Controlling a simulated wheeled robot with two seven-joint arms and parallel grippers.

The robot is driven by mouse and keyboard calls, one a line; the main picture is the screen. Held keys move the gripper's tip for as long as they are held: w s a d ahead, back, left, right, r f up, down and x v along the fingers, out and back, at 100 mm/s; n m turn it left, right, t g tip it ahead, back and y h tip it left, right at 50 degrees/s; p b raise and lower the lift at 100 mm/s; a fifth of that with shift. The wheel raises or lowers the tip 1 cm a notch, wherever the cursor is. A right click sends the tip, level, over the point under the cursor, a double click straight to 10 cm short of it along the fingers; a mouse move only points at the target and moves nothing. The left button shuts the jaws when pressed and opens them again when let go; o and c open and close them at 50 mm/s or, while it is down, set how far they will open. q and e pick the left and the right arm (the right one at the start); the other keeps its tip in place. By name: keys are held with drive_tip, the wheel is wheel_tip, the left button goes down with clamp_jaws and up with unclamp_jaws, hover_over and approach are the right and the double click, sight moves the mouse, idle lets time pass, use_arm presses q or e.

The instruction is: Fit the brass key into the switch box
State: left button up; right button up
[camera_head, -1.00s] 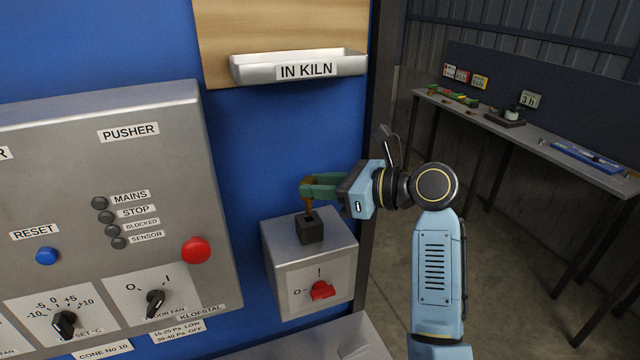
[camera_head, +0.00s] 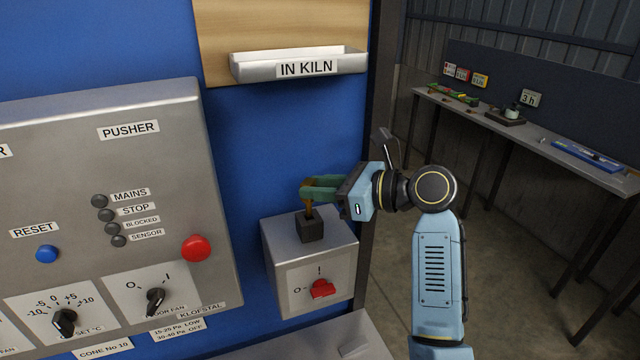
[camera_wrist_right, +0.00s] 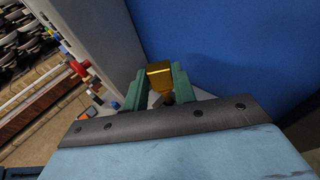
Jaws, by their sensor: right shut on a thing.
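The switch box (camera_head: 284,262) is a grey metal box on the blue wall, with a red switch (camera_head: 322,289) on its front and a dark square socket block (camera_head: 311,228) on its top. My right gripper (camera_head: 308,187) is shut on the brass key (camera_head: 309,205), above the block. The key's shaft points down and its lower end meets the top of the block; how deep it sits I cannot tell. In the right wrist view the key's brass head (camera_wrist_right: 160,75) shows between the green fingers. My left gripper is not in view.
A grey control panel (camera_head: 165,110) with a red button (camera_head: 195,248) stands to the left. An "IN KILN" tray (camera_head: 240,68) hangs above the switch box. A bench (camera_head: 545,140) with several items stands far right.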

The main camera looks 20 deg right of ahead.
sight(320, 220)
drive_tip(key=shift+f, duration=1.9)
drive_tip(key=o, duration=1.1)
drive_tip(key=b+v, duration=0.1)
drive_tip(key=v, duration=1.2)
drive_tip(key=shift+b, duration=0.35)
drive_tip(key=shift+s+d, duration=0.15)
